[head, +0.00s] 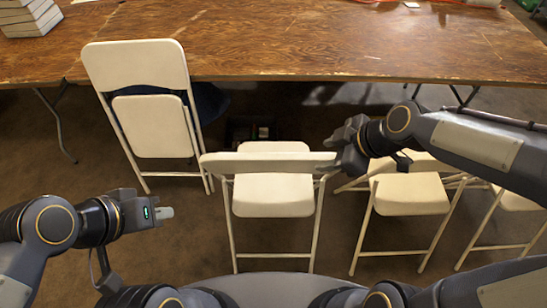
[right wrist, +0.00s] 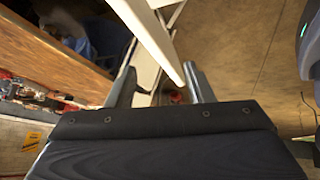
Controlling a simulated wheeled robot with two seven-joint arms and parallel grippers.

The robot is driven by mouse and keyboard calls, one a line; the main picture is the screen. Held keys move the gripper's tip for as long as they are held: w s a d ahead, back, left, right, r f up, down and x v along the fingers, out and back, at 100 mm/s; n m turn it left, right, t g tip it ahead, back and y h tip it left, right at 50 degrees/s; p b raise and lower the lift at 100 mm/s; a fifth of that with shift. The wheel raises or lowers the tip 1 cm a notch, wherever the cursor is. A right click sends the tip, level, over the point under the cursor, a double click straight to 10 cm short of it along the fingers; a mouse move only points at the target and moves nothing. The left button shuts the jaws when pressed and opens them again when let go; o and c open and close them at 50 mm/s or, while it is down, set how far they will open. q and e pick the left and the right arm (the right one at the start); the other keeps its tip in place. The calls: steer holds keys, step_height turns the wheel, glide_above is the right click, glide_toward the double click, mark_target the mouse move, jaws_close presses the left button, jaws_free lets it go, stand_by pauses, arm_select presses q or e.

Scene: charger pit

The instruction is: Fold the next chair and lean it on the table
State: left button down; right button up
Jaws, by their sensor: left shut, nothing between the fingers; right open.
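A white folding chair (head: 275,193) stands unfolded in the middle of the head view, its seat down and its backrest (head: 262,163) towards me. My right gripper (head: 342,150) is open at the right end of this backrest. In the right wrist view a white chair bar (right wrist: 152,35) reaches down towards the gap between the open fingers (right wrist: 160,88); I cannot tell whether it touches them. Another white chair (head: 145,68) is folded and leans on the near edge of the wooden table (head: 310,40). My left gripper (head: 165,213) is shut and empty, low at the left, apart from the chairs.
Two more unfolded white chairs stand to the right, one partly under my right arm (head: 408,195) and one at the right edge (head: 518,200). A stack of pale blocks (head: 30,18) sits on the table's left end. Bare floor lies between my left gripper and the middle chair.

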mark_target(279, 156)
steer(key=w+a+f+n, duration=0.1)
steer(key=w+a+f, duration=0.1)
steer(key=a+f, duration=0.1)
steer(key=w+a+f+n+y+b, duration=0.1)
steer(key=w+a+f+n, duration=0.1)
steer(key=a+f, duration=0.1)
steer(key=w+a+f+n, duration=0.1)
steer(key=w+a+f, duration=0.1)
steer(key=a+f, duration=0.1)
steer(key=shift+w+a+f+n+b, duration=0.2)
steer(key=shift+w+f+n+b, duration=0.1)
steer(key=shift+n, duration=0.1)
steer(key=b+x, duration=0.4)
steer(key=shift+a+f, duration=0.15)
steer(key=shift+f, duration=0.05)
steer(key=shift+w+a+f+b, duration=0.2)
steer(key=shift+a+f+b, duration=0.05)
steer(key=shift+a+b, duration=0.1)
jaws_close()
stand_by(0.4)
